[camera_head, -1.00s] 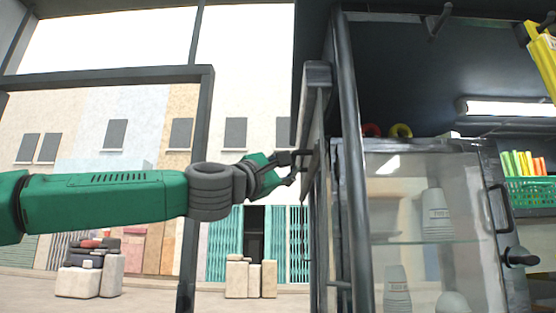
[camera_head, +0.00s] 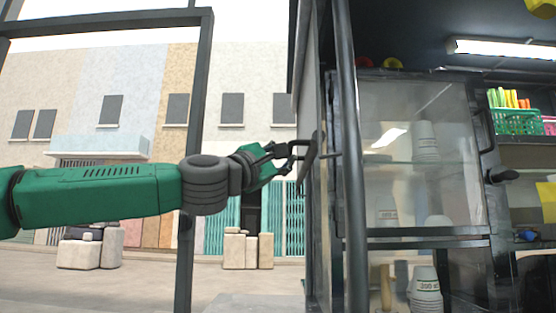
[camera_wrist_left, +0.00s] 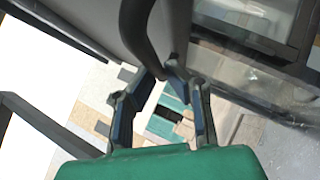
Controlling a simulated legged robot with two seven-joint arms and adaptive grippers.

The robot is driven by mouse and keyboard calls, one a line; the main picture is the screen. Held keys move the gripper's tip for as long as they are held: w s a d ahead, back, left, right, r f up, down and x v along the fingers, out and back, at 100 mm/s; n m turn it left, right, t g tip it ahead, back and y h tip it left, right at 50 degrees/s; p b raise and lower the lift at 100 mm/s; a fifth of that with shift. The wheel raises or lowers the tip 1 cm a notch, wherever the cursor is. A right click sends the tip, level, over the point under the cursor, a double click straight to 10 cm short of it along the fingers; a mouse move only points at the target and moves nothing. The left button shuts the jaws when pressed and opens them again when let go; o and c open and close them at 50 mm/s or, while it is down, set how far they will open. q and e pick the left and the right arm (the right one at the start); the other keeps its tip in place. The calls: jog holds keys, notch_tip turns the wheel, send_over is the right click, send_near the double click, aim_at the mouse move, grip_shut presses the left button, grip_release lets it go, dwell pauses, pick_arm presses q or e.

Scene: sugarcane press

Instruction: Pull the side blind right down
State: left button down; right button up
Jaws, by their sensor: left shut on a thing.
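The side blind (camera_head: 308,90) is a grey panel seen nearly edge-on along the left side of the stall. Its dark handle (camera_head: 301,143) sticks out to the left near its lower edge. My left gripper (camera_head: 287,151) is shut on this handle, level with the upper part of the glass cabinet. In the left wrist view the dark curved handle (camera_wrist_left: 146,40) runs down between the fingers of my left gripper (camera_wrist_left: 165,80). The exact grip contact is partly hidden. My right gripper is not in view.
A dark upright post (camera_head: 350,170) stands just right of the blind. Behind it is a glass cabinet (camera_head: 455,170) with stacked cups. A dark frame post (camera_head: 192,150) stands behind my left arm. Pale blocks (camera_head: 248,250) lie on the street beyond.

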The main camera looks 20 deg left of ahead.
pick_arm(q)
jog(key=shift+s+d+f+m+h, duration=0.1)
jog(key=shift+s+d+m+h, duration=0.1)
jog(key=shift+d, duration=0.15)
jog(key=shift+s+d+m+h, duration=0.1)
jog(key=shift+d+h, duration=0.1)
jog(key=shift+d, duration=0.1)
jog(key=c, duration=1.9)
grip_release()
jog(key=o, duration=0.3)
jog(key=shift+d, duration=0.25)
jog(key=shift+w+a, duration=0.15)
jog(key=v, duration=1.1)
jog(key=shift+s+y, duration=0.3)
jog(key=shift+s, duration=0.15)
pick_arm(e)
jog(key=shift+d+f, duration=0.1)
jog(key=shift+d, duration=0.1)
